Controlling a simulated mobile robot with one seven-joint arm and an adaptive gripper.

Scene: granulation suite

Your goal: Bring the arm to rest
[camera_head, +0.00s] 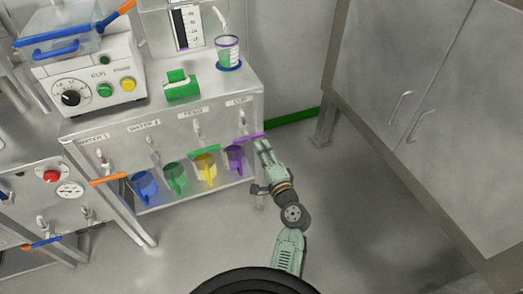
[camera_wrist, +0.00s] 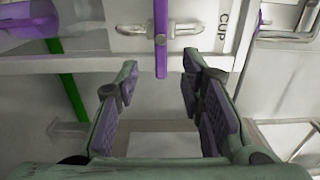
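My gripper (camera_head: 263,144) is at the right end of the steel bench, by the purple lever (camera_head: 248,137) under the CUP label. In the wrist view my gripper (camera_wrist: 160,64) has its two padded fingers apart, with nothing held between the pads. The purple lever (camera_wrist: 161,42) points down toward the gap between the fingertips; no contact shows, and I cannot tell the exact depth between them. My arm reaches up from the bottom of the head view.
Blue (camera_head: 144,185), green (camera_head: 174,177), yellow (camera_head: 205,168) and purple (camera_head: 235,158) jugs stand on the shelf below the taps. A green-banded cup (camera_head: 228,54) is on the bench top. A grey cabinet (camera_head: 420,90) stands right. Open floor (camera_head: 360,220) lies between.

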